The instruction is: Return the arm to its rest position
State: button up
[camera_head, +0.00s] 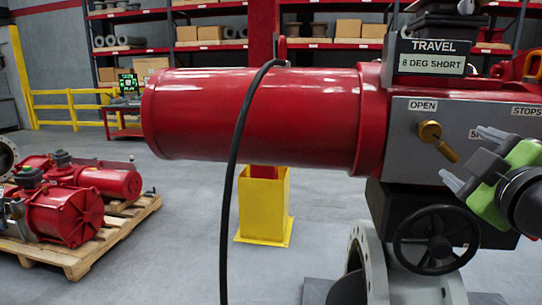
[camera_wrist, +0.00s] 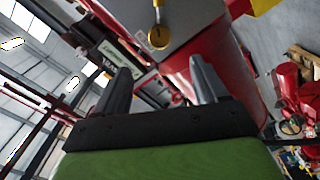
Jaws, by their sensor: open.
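My gripper (camera_head: 473,159) is at the right of the head view, in front of the grey control panel (camera_head: 397,143) of the red actuator (camera_head: 255,115). Its two grey fingers are spread apart with nothing between them. A brass knob with a handle (camera_head: 430,131) sits under the OPEN label, left of my gripper and apart from it. In the wrist view, my gripper's fingers (camera_wrist: 162,85) are apart and empty, and the brass knob (camera_wrist: 159,37) shows beyond them. My arm's rest position is not marked in either view.
A black handwheel (camera_head: 436,238) is below my gripper. A sign reading 8 DEG SHORT (camera_head: 432,64) stands on top of the panel. A black cable (camera_head: 232,170) hangs in front of the red cylinder. A pallet (camera_head: 75,259) with red actuators is at left. Grey floor is open between.

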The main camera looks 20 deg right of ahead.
jog(key=w+a+f+m+g+y, duration=0.35)
jog(key=a+f+y, duration=0.35)
jog(key=a+f, duration=0.95)
jog(key=s+a+f+m+g+y+p, duration=0.1)
jog(key=s+a+f+g, duration=0.3)
jog(key=f, duration=0.3)
jog(key=s+a+f+m+g+y, duration=0.1)
jog(key=s+a+f+m+g, duration=0.15)
jog(key=s+a+f, duration=0.35)
notch_tip(320, 180, up, 11)
jog(key=d+p, duration=0.1)
jog(key=p, duration=1)
jog(key=shift+w+d+n+p, duration=0.2)
jog(key=shift+d+n+p, duration=0.1)
jog(key=shift+n, duration=0.1)
jog(key=shift+o, duration=0.4)
jog(key=shift+r, duration=0.2)
jog(key=shift+f, duration=0.2)
jog(key=shift+w+f, duration=0.1)
